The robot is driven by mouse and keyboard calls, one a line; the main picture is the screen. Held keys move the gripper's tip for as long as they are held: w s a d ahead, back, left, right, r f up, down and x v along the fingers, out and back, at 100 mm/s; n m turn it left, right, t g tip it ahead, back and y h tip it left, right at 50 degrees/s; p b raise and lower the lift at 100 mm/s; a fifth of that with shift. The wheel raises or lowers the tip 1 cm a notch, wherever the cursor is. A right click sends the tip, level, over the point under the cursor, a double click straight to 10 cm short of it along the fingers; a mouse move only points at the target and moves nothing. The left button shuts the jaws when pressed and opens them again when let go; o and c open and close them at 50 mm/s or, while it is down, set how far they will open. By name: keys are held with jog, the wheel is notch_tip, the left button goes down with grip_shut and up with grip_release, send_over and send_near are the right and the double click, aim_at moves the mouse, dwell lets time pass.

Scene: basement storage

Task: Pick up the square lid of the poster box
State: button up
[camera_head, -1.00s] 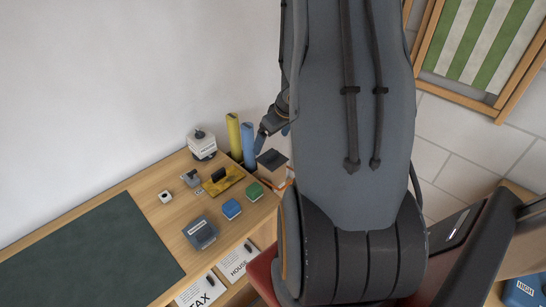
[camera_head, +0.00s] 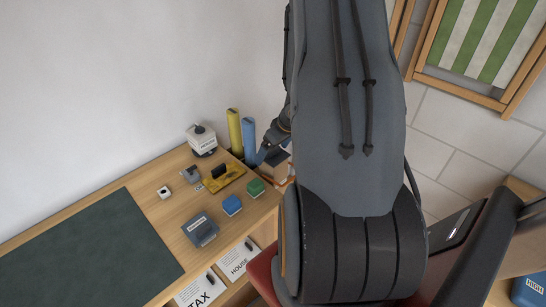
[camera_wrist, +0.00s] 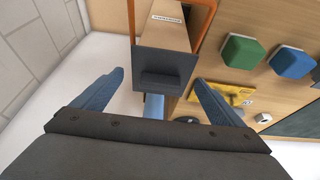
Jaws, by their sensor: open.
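The poster box (camera_wrist: 165,32) is a tall tan box with a paper label, in the upper middle of the wrist view. Its square lid (camera_wrist: 178,64) is dark grey with a raised block-like grip on it, and it sits on the box's near end. My gripper (camera_wrist: 158,84) is open, its two blue fingers spread to the left and right of the lid, not visibly touching it.
An orange frame (camera_wrist: 133,20) runs around the box. Yellow (camera_head: 234,132) and blue (camera_head: 248,138) rolls stand close by at the wall.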

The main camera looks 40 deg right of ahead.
jog(key=c, duration=1.1)
notch_tip(320, 180, up, 10)
jog(key=p, duration=0.4)
jog(key=shift+f+p, duration=0.25)
jog(key=shift+p, duration=0.15)
jog(key=shift+r+p, duration=0.9)
jog(key=shift+p, duration=0.05)
